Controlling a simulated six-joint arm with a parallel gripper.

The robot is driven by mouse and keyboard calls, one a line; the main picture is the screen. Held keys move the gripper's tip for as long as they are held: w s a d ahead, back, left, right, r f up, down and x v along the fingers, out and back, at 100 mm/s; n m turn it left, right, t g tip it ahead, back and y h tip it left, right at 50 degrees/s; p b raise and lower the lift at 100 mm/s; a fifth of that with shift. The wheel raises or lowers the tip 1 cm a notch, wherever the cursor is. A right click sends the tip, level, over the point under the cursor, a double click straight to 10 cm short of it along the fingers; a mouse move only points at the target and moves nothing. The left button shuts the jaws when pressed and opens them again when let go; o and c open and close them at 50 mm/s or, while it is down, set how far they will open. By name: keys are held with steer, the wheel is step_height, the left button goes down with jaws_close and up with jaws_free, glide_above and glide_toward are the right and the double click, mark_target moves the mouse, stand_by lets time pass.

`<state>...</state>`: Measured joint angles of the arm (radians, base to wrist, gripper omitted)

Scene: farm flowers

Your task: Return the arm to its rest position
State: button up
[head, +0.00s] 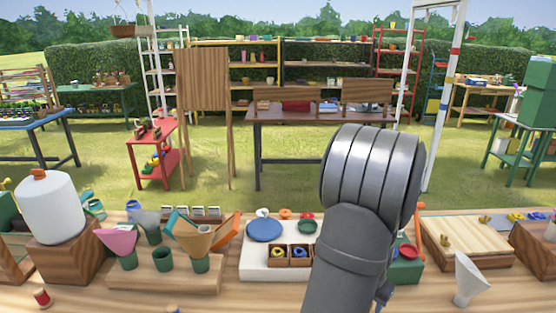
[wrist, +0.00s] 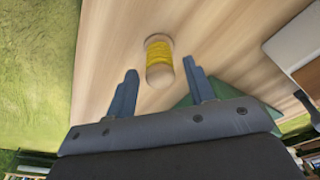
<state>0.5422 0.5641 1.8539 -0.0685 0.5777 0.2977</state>
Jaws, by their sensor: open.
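My gripper (wrist: 160,88) shows in the wrist view with its two blue-grey fingers spread apart and nothing between them. Beyond the fingertips, a small yellow-banded cylinder with pale ends (wrist: 159,58) is on the wooden tabletop (wrist: 110,50), apart from the fingers. In the head view my grey arm rises at the centre right and hides part of the table.
The wooden bench holds a white cylinder on a block (head: 50,208), a stand with green cups (head: 163,282), a white board with a blue plate (head: 264,230), and a white funnel (head: 470,280). Grass (head: 225,180) lies beyond the bench.

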steer(key=shift+r, duration=0.55)
step_height(320, 180, down, 3)
steer(key=shift+r, duration=0.2)
step_height(320, 180, up, 12)
steer(key=s+a, duration=0.1)
steer(key=f, duration=0.8)
steer(key=w+d+f, duration=0.1)
steer(key=f, duration=0.4)
step_height(320, 180, up, 5)
steer(key=shift+f, duration=0.1)
steer(key=s+d+r, duration=0.6)
steer(key=s+r, duration=0.1)
steer(key=s, duration=0.3)
steer(key=w+d+r, duration=0.2)
steer(key=w+r, duration=0.2)
steer(key=w, duration=0.4)
steer(key=w+d+r, duration=0.2)
steer(key=w+r, duration=0.3)
steer(key=w, duration=0.3)
steer(key=w+a+f, duration=0.4)
steer(key=w+f, duration=0.1)
steer(key=w, duration=0.1)
steer(key=shift+w+a+f, duration=0.15)
steer(key=shift+w+a, duration=0.05)
steer(key=shift+a, duration=0.05)
